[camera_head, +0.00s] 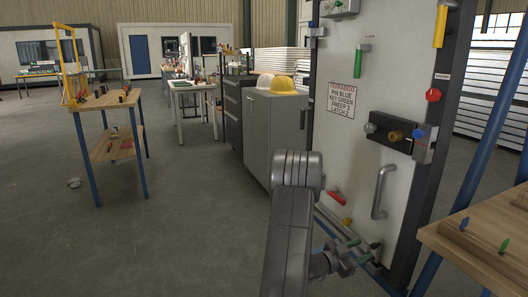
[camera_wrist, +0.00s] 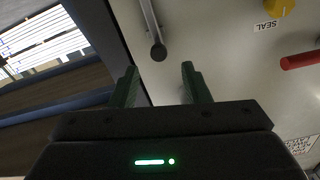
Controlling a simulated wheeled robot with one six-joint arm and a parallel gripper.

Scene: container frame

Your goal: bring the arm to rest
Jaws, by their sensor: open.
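My gripper (camera_wrist: 158,68) shows in the wrist view with its two green-faced fingers apart and nothing between them. Beyond the fingers is the pale panel (camera_wrist: 215,50), with a grey bar (camera_wrist: 151,25) ending in a dark round knob. My grey arm (camera_head: 290,235) stands at the lower middle of the head view, folded upward in front of the container frame's white panel (camera_head: 350,60). I cannot tell the gap between gripper and panel.
The panel carries a lock block (camera_head: 398,135), a grey handle (camera_head: 380,190), a green handle (camera_head: 362,58) and a sign (camera_head: 341,110). A wooden table (camera_head: 480,245) stands at the right. A grey cabinet (camera_head: 262,135) with helmets stands behind my arm.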

